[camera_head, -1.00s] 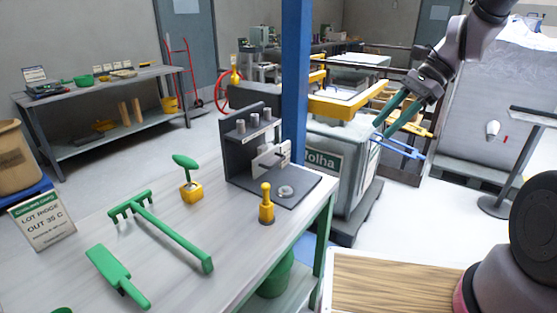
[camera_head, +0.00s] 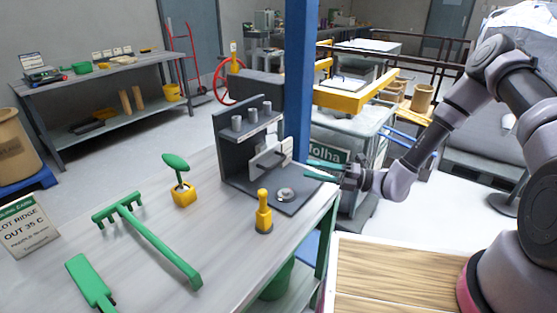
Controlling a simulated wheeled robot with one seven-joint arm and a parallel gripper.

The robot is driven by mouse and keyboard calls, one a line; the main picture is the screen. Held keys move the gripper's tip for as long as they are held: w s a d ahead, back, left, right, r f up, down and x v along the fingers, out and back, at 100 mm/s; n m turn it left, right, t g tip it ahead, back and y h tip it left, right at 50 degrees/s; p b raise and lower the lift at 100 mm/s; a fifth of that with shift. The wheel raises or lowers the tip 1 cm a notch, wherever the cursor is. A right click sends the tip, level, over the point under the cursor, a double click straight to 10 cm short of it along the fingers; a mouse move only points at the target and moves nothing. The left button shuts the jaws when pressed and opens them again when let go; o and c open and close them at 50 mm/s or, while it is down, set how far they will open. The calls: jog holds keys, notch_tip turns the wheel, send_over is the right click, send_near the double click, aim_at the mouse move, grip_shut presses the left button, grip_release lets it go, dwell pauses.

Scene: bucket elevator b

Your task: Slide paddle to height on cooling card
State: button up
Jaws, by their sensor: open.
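The cooling card (camera_head: 27,227) stands at the table's left end and reads "LOT RIDGE OUT 35 C"; smaller print is unreadable. A green oval paddle shape (camera_head: 176,162) stands upright on a yellow block (camera_head: 184,195). A flat green paddle-like tool (camera_head: 90,281) lies at the front left. I cannot tell which is the task's paddle. A dark grey stand (camera_head: 228,150) carries a pale slotted plate (camera_head: 268,160) across its front. My gripper (camera_head: 312,169), with green fingers, is open and empty, just right of the stand's plate, apparently apart from it.
A green rake (camera_head: 150,237) lies across the table (camera_head: 205,235). A yellow-handled tool (camera_head: 264,212) stands before the stand, and a silver disc (camera_head: 285,195) sits on its base. A blue post (camera_head: 298,80) rises behind. A wooden-topped surface (camera_head: 385,280) is at the front right.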

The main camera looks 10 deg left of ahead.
aim_at(277, 163)
jog(key=shift+w+a+f+m+t+y, duration=0.15)
jog(key=shift+a+f+m+t, duration=0.1)
jog(key=shift+f+m, duration=0.2)
jog(key=shift+w+a+f+m+t+y, duration=0.15)
jog(key=shift+f+m+t, duration=0.15)
jog(key=shift+m, duration=0.25)
jog(key=shift+a, duration=0.25)
jog(key=a, duration=0.3)
jog(key=a+r, duration=0.1)
jog(key=a, duration=0.6)
jog(key=shift+r, duration=0.35)
grip_shut()
